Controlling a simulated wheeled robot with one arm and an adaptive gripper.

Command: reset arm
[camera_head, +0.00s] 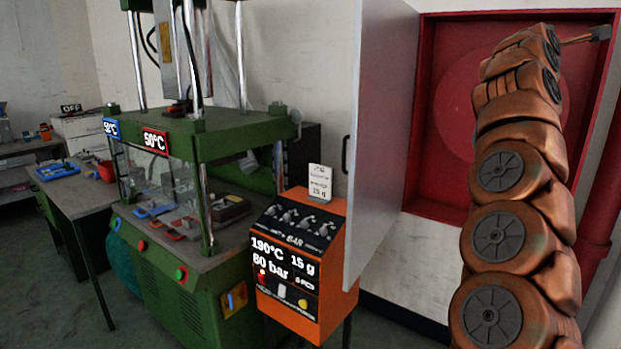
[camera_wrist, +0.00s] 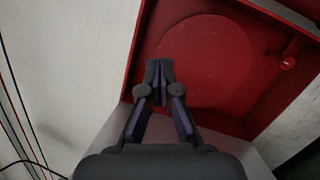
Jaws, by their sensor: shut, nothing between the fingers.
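My arm stands folded upright at the right of the head view, in front of the red wall recess (camera_head: 440,120). My gripper (camera_wrist: 158,66) shows in the wrist view with its fingertips together and nothing between them. It points toward the red recess, which also fills the upper right of the wrist view (camera_wrist: 205,60). My gripper is not clearly seen in the head view.
A green moulding machine (camera_head: 185,285) stands left of centre, with red and blue parts on its bed. An orange control box (camera_head: 300,270) is beside it. A grey open door (camera_head: 380,110) stands between them and my arm. A worktable (camera_head: 88,195) is at left.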

